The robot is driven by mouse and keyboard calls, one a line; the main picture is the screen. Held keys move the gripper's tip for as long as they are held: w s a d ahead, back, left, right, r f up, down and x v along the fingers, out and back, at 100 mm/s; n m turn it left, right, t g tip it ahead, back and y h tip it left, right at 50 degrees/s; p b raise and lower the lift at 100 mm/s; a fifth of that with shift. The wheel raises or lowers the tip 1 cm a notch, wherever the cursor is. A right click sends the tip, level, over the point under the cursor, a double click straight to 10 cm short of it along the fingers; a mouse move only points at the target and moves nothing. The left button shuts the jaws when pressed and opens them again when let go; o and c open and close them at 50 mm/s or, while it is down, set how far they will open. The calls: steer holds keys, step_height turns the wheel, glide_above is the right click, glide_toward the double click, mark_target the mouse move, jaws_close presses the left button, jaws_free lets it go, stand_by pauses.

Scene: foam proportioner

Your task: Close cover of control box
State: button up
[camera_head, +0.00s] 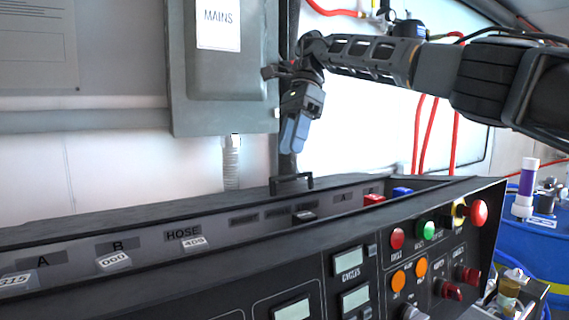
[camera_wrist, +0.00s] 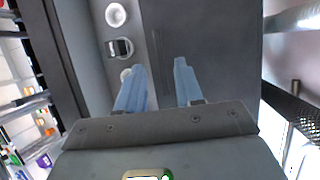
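The control box (camera_head: 300,260) is a long black console with buttons and displays on its front, across the lower part of the head view. Its top is open, showing an inner strip with labels A, B and HOSE. A dark slab that looks like the cover (camera_head: 130,220) runs along the back edge of this opening, with a black handle (camera_head: 291,178) on it.
A grey cabinet marked MAINS (camera_head: 222,85) is on the wall left of my gripper. Red hoses (camera_head: 430,135) hang behind to the right. A red push button (camera_head: 478,213) sticks out at the console's right end. A blue drum (camera_head: 545,220) stands beyond it.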

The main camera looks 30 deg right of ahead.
steer(key=shift+x, duration=2.45)
steer(key=shift+c, duration=0.4)
jaws_close()
